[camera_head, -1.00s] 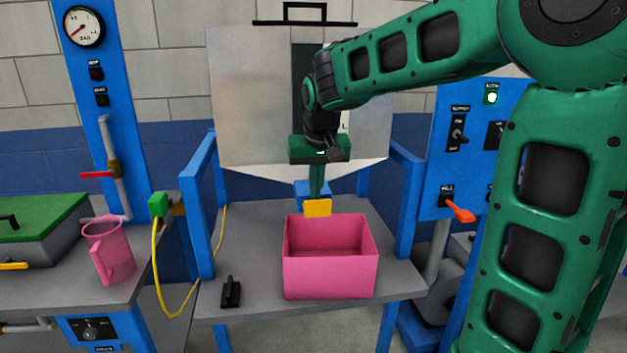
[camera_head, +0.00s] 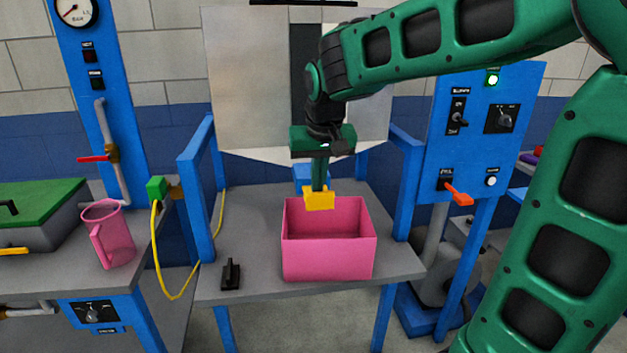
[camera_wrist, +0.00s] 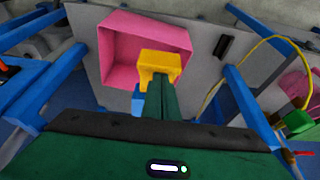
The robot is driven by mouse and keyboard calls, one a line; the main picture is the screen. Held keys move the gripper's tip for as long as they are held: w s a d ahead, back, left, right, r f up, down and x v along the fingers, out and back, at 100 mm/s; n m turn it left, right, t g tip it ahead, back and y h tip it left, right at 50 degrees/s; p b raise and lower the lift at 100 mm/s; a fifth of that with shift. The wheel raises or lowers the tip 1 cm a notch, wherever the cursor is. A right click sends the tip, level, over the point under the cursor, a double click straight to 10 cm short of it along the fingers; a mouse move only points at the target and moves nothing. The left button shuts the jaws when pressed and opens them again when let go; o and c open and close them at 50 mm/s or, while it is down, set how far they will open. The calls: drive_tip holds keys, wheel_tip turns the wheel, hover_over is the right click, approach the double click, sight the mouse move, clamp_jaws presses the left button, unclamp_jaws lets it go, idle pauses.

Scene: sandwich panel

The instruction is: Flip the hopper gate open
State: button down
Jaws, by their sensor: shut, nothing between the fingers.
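The hopper (camera_head: 245,85) is a pale grey body on blue legs, with a blue outlet (camera_head: 306,173) under it. The yellow gate piece (camera_head: 319,199) is in front of the outlet, above the back part of a pink bin. My gripper (camera_head: 319,186) is shut and empty, pointing down, with its fingertips at the yellow piece. In the wrist view the fingertips (camera_wrist: 160,84) overlap the yellow piece (camera_wrist: 160,62); they seem to touch it, and they hide part of it. The blue outlet also shows in the wrist view (camera_wrist: 137,100).
The pink bin (camera_head: 328,260) stands on the grey table (camera_head: 255,225) below. A black handle-like object (camera_head: 231,273) lies left of it. Blue posts flank the hopper. A pink jug (camera_head: 108,235) stands left; a control panel with an orange lever (camera_head: 459,194) is at right.

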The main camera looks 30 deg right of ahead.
drive_tip(key=shift+s+a, duration=0.1)
drive_tip(key=shift+s, duration=0.15)
drive_tip(key=d+v, duration=0.1)
drive_tip(key=v, duration=0.8)
drive_tip(key=shift+w+a+r, duration=0.15)
drive_tip(key=shift+a+r, duration=0.25)
